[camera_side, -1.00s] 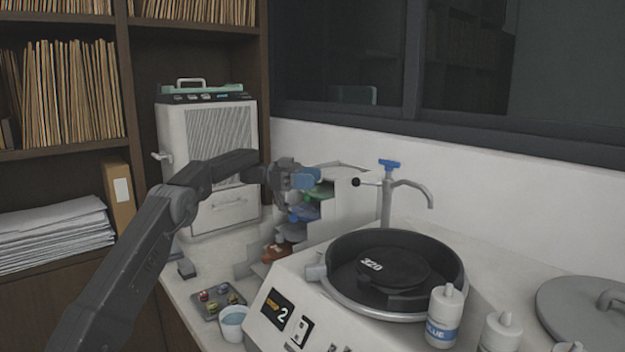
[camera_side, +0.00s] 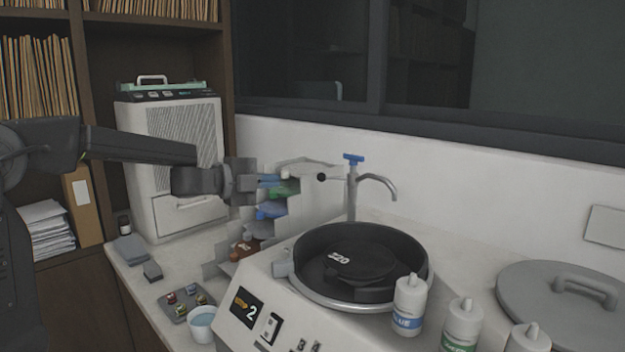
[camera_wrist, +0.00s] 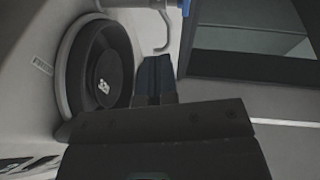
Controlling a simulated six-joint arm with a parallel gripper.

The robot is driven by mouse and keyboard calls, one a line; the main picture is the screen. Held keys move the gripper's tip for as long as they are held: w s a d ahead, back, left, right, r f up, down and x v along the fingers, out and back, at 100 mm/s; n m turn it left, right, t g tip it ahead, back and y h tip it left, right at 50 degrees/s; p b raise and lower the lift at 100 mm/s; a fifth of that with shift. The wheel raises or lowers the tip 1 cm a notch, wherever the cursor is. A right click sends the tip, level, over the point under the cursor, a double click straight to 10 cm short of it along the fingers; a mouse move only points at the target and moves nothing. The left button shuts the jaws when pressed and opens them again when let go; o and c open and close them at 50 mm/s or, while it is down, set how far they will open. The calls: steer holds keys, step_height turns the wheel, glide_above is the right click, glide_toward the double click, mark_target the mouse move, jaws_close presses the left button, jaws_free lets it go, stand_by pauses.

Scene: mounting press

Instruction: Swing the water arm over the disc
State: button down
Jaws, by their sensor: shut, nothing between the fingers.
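The water arm (camera_side: 378,184) is a grey tap with a blue top handle (camera_side: 353,158) and a side lever ending in a black knob (camera_side: 321,177). Its curved spout points right, behind the bowl (camera_side: 300,287). The disc (camera_side: 358,252), dark and marked 320, lies in the bowl. The wrist view shows the disc (camera_wrist: 112,70) and the spout (camera_wrist: 163,30), whose tip is beside the bowl's rim, not above the disc. My gripper (camera_side: 285,180) is shut and empty, left of the black knob and apart from it. Its fingers (camera_wrist: 155,78) point toward the spout in the wrist view.
A stepped rack of coloured discs (camera_side: 270,212) stands just below my gripper. White bottles (camera_side: 408,305) stand at the front right of the bowl. A grey lid (camera_side: 560,300) lies at right. A wall and window are behind the tap.

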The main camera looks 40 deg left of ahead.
glide_toward(328, 178)
steer(key=w+d, duration=0.1)
steer(key=d, duration=0.2)
steer(key=shift+w+a+f, duration=0.1)
steer(key=shift+w+a, duration=0.15)
steer(key=shift+w, duration=0.45)
steer(key=shift+w+a+f, duration=0.1)
steer(key=shift+w+a, duration=0.2)
steer(key=shift+w, duration=0.4)
steer(key=shift+w+a+f, duration=0.1)
steer(key=shift+w+a, duration=0.15)
steer(key=shift+w, duration=0.45)
steer(key=w+a+m+g+h, duration=0.2)
steer(key=w+a+m+h, duration=0.1)
steer(key=w+h, duration=0.1)
steer(key=shift+w+a, duration=0.4)
steer(key=shift+w, duration=0.35)
steer(key=shift+r, duration=0.1)
